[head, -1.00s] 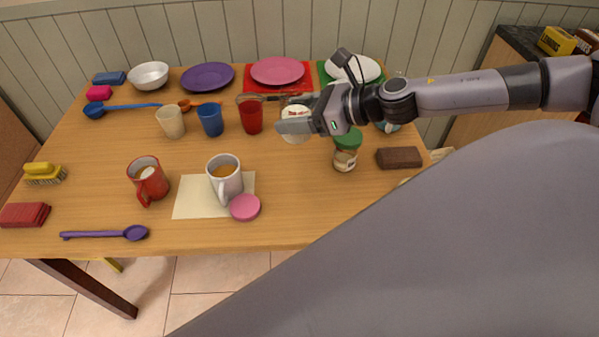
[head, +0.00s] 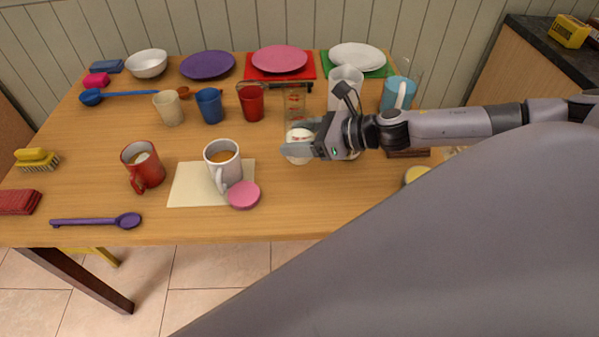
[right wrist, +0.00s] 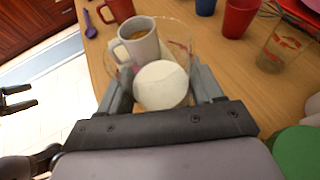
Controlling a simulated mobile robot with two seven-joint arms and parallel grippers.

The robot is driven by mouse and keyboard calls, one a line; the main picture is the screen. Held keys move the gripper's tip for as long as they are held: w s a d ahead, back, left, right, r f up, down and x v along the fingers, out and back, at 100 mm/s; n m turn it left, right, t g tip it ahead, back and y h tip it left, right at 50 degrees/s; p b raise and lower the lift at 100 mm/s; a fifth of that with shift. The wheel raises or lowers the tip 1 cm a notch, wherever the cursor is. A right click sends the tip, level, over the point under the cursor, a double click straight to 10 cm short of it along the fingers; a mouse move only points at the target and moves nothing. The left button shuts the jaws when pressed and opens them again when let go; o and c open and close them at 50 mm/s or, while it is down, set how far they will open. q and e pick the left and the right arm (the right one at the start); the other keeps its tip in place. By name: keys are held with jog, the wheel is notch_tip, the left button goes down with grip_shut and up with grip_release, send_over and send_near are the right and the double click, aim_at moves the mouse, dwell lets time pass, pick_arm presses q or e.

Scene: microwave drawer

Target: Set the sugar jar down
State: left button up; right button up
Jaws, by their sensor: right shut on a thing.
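The sugar jar (head: 299,152) is a clear glass jar with white contents and some red marking. My right gripper (head: 300,150) is shut on it, right of the white mug and pink disc. In the right wrist view the jar's white round contents (right wrist: 161,84) show between the two fingers, with the clear rim around them. The jar looks upright. I cannot tell whether its base touches the table (head: 290,210). A dark two-pronged gripper, apparently my left one (right wrist: 15,98), shows over the floor at the wrist view's left edge, prongs apart.
A white mug (head: 222,166) stands on a cream mat (head: 190,188) with a pink disc (head: 243,195) beside it. A red cup (head: 251,102) and a clear glass (head: 294,100) stand behind the jar. The table's front middle is clear. A green lid (right wrist: 297,150) is near my wrist.

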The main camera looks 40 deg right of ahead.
notch_tip(320, 180, down, 4)
jog(key=shift+r+b, duration=0.25)
jog(key=shift+b, duration=0.2)
pick_arm(q)
jog(key=shift+f+b, duration=0.6)
jog(key=shift+f, duration=0.85)
pick_arm(e)
jog(key=shift+f, duration=2.35)
jog(key=shift+f, duration=0.2)
pick_arm(q)
jog(key=shift+f, duration=0.15)
pick_arm(e)
jog(key=o, duration=1.2)
